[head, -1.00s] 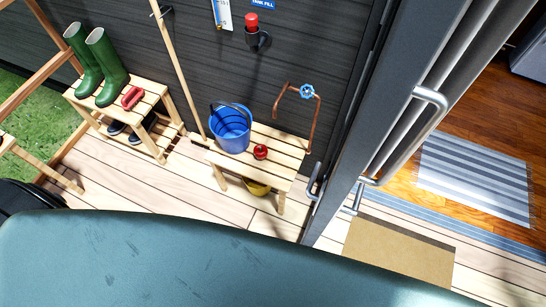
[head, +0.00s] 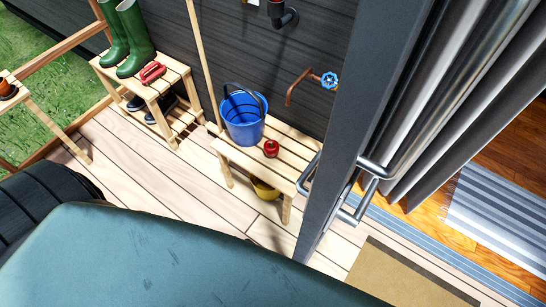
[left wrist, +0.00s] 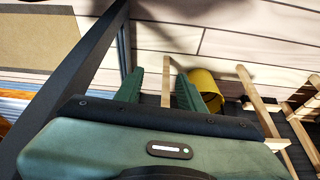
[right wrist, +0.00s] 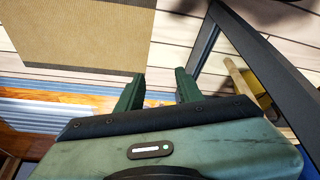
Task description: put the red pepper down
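A small round red thing, which looks like the red pepper (head: 271,148), rests on the slatted wooden bench (head: 291,162), just right of the blue bucket (head: 243,122). Neither gripper touches it, and it does not show in the wrist views. My left gripper (left wrist: 160,72) is open, its two green fingers apart with nothing held. A wooden leg (left wrist: 166,82) shows between and beyond them. My right gripper (right wrist: 160,73) is also open and empty, pointing at the floor near the doormat (right wrist: 85,30). Both grippers are out of the head view.
A dark door frame with metal handles (head: 355,215) stands right of the bench. A yellow container (head: 265,189) is under the bench. A second wooden rack holds green boots (head: 135,38) and a red object (head: 152,72). A blue-handled tap (head: 330,80) juts from the wall above the bench.

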